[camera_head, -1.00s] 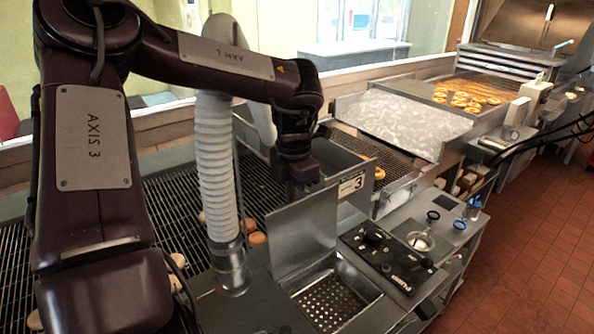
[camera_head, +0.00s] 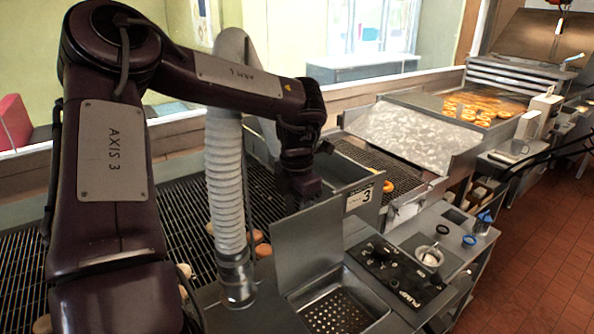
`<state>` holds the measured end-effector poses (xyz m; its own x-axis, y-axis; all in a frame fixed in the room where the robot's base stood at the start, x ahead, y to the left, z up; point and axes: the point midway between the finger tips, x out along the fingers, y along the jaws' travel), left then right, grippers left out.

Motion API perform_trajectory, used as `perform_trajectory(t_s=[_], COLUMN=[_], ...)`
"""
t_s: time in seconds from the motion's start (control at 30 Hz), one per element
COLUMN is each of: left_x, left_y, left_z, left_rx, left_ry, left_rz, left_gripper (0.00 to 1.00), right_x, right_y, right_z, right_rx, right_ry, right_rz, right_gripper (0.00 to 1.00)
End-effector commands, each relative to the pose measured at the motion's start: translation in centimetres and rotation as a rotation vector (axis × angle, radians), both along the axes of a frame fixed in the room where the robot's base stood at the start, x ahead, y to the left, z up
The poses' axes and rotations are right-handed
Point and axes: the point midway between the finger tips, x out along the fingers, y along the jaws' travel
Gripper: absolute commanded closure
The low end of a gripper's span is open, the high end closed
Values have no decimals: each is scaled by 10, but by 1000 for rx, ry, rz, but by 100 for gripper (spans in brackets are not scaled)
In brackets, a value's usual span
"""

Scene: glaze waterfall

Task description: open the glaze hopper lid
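The glaze hopper lid (camera_head: 308,242) is a flat grey metal panel. It stands upright at the back edge of the hopper (camera_head: 342,304), so the hopper's perforated metal basin is exposed. My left gripper (camera_head: 303,200) points down at the lid's top edge, on its far side. The lid's upper edge hides the fingertips, so I cannot tell whether they touch the lid or how far apart they are. My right gripper is not in view.
A black pump control panel (camera_head: 393,270) and a small metal cup (camera_head: 430,256) lie right of the hopper. A ribbed white hose (camera_head: 226,170) hangs left of the lid. Dark wire conveyor (camera_head: 185,225) runs behind, with several doughnuts. A panel marked 3 (camera_head: 360,197) stands behind the lid.

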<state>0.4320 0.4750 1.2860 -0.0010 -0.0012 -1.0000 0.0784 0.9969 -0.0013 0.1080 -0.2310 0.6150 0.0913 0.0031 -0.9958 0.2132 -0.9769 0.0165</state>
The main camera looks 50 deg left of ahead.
Motion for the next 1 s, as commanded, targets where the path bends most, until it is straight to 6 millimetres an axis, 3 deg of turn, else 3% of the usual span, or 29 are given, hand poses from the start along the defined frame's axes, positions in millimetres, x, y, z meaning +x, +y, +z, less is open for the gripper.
perform_trajectory(t_s=[0.37, 1.0], left_x=[1, 1], left_y=[0, 1], left_z=[4, 67], left_rx=[2, 3], left_ry=[-2, -2], left_rz=[0, 1], left_gripper=[60, 60], right_x=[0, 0], right_y=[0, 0], right_z=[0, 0], right_rx=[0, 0], right_ry=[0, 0], right_rz=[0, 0], right_gripper=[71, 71])
